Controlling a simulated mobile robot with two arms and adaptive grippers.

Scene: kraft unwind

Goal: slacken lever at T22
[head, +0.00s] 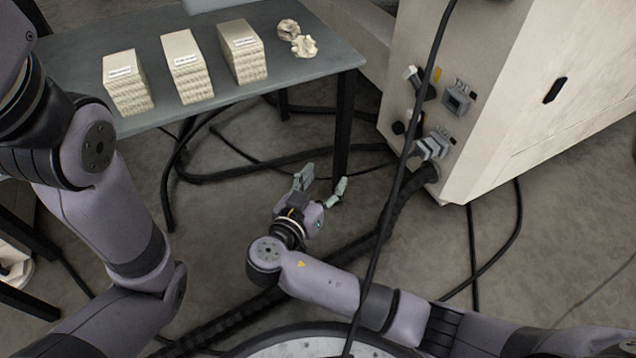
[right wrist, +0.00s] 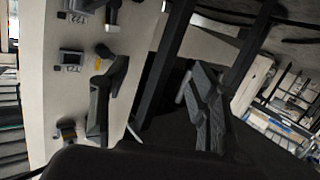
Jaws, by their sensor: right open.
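The beige machine cabinet (head: 490,60) stands at the right of the head view. Its panel carries an upper dark lever with a pale end (head: 420,84), a lower dark lever (head: 408,125), a small grey box (head: 457,99) and a grey fitting (head: 434,148) low down. My left gripper is out of view.
A grey table (head: 300,72) holds three stacks of folded paper (head: 185,68) and crumpled pieces (head: 298,40). A black cable (head: 405,150) hangs in front of the panel. Thick hoses (head: 390,215) and thinner cables lie across the floor below.

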